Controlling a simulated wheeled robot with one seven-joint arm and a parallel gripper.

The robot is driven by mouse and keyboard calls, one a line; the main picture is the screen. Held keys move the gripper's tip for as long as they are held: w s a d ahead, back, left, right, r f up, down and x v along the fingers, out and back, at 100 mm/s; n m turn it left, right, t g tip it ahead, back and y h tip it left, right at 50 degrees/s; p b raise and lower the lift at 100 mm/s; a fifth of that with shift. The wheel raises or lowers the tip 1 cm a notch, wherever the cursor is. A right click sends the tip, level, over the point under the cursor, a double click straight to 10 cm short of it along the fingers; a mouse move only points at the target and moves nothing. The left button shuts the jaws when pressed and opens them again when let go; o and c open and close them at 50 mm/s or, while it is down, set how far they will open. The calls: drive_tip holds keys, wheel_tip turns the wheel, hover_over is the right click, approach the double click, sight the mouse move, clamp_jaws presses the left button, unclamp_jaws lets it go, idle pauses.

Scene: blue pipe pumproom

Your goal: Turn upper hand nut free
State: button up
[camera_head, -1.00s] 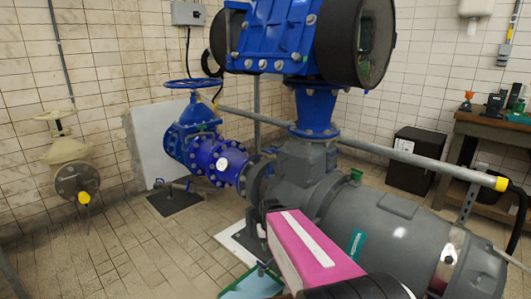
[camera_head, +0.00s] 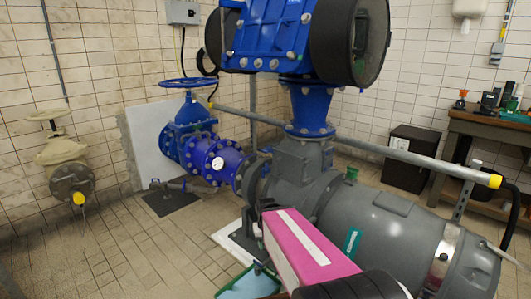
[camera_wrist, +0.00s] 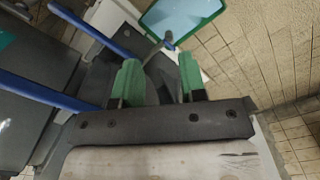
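In the wrist view my gripper (camera_wrist: 161,82) has two green fingers standing apart, with nothing clearly held between them. Just beyond the fingertips is a small metal knob on a thin rod (camera_wrist: 168,41), in front of a green-rimmed tray. I cannot tell whether this knob is the upper hand nut. In the head view the grey pump (camera_head: 390,225) fills the lower right, with a small green fitting (camera_head: 351,174) on top. My gripper's fingers cannot be made out in the head view. No hand nut can be clearly identified there.
Blue bars (camera_wrist: 45,92) run close to my gripper's left. The green-rimmed tray (camera_head: 250,283) lies low beside the pump. A blue handwheel valve (camera_head: 187,84) and a grey handrail (camera_head: 400,153) stand behind. Tiled floor (camera_head: 120,240) is open at left.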

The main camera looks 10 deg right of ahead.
drive_tip(key=o, duration=0.5)
drive_tip(key=shift+w, duration=0.1)
drive_tip(key=o, duration=0.5)
drive_tip(key=shift+w+d, duration=0.15)
drive_tip(key=shift+w, duration=0.25)
drive_tip(key=m+t+h, duration=1)
drive_tip(key=m+h, duration=0.1)
drive_tip(key=h, duration=0.4)
approach(262, 150)
drive_tip(key=x, duration=1)
drive_tip(key=shift+w+d+f, duration=0.1)
drive_tip(key=shift+w+d, duration=0.1)
drive_tip(key=c, duration=1)
